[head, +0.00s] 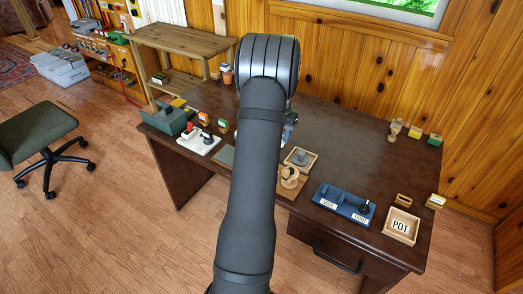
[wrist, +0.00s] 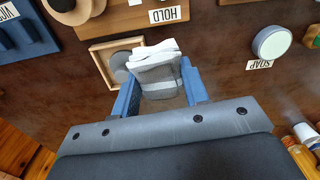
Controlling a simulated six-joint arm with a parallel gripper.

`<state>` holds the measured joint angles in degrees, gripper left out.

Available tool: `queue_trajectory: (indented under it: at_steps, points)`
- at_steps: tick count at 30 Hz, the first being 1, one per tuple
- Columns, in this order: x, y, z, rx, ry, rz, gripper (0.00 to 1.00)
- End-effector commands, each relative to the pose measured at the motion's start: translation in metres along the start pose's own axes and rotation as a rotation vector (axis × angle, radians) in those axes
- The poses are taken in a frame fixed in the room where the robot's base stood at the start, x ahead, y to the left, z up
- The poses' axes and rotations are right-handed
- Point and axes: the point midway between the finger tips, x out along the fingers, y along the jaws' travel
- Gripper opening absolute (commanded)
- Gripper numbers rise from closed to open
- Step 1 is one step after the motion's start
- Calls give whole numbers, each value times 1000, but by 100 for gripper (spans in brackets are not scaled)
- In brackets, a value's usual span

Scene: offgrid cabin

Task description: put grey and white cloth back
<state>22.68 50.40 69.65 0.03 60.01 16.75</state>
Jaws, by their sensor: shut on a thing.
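The grey and white cloth (wrist: 158,76) is folded, with white layers at its far end and grey nearer me. My gripper (wrist: 160,88) is shut on it, with a blue finger on each side in the wrist view. The cloth is in front of a square wooden tray (wrist: 96,57) and hides part of it; I cannot tell if they touch. A grey round thing lies in that tray. The tray (head: 313,160) also shows in the head view, just right of my arm.
A wooden board labelled HOLD (wrist: 125,16) and a round pale dish (wrist: 271,42) near a SOAP label lie beyond. A blue holder (head: 336,200) and a POT tray (head: 389,237) stand on the dark desk (head: 360,150). Small bottles (wrist: 304,134) are at the right.

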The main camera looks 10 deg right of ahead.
Motion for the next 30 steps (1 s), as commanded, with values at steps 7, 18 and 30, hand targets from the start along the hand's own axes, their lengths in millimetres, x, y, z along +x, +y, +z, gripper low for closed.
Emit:
queue_trajectory:
  at_steps: [7,18,30]
  points:
    - [-1,21,-13,96,0,0,23]
    - [48,-59,-23,93,0,0,23]
    - [76,-86,-27,97,-2,1,23]
